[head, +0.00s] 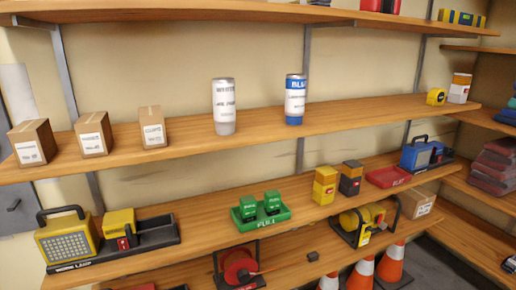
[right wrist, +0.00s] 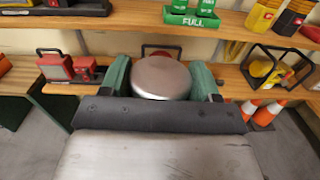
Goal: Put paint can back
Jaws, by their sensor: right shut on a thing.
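In the right wrist view, my right gripper (right wrist: 161,72) is shut on a paint can (right wrist: 160,84), with one green finger on each side. Only the can's round silver top shows; its label is hidden. In the head view, a white paint can (head: 224,108) and a blue-and-white paint can (head: 295,101) stand upright on the middle shelf (head: 262,125), with a small gap between them. Neither gripper shows in the head view, and my left gripper is in no view.
Several cardboard boxes (head: 92,134) stand left of the cans. Shelf space right of the blue can is bare up to a yellow tape measure (head: 436,97). The lower shelf holds a green tray (head: 262,221) and a yellow lamp (head: 68,240). Orange cones (head: 391,262) stand below.

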